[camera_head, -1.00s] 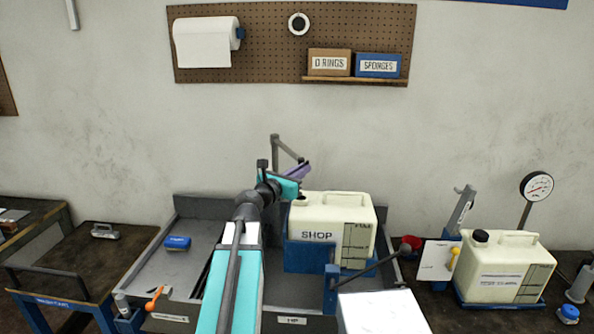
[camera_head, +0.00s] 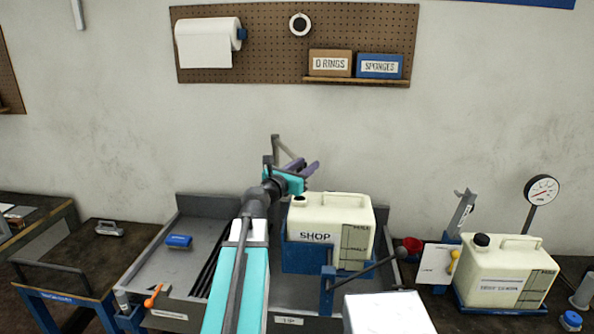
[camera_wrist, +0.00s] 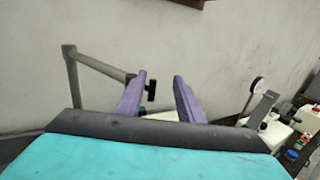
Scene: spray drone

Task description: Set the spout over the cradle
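The spout (camera_head: 286,148) is a grey pipe arm on an upright post behind the sink. In the wrist view the spout (camera_wrist: 95,65) runs right from its post, passes behind my left finger and shows a black T-shaped end between the fingers. My gripper (camera_head: 308,168) has purple fingers spread apart; in the wrist view my gripper (camera_wrist: 160,78) is open with wall visible between the fingertips. I cannot tell whether a finger touches the spout. The blue cradle (camera_head: 300,258) holds a cream jug (camera_head: 345,222) marked SHOP, right of and below my gripper.
A grey sink bench (camera_head: 180,270) carries a blue block (camera_head: 179,241) at left. A second cream jug (camera_head: 508,275) and a pressure gauge (camera_head: 541,190) stand at right. A pegboard (camera_head: 275,25) hangs on the wall. A white box (camera_head: 388,312) is in front.

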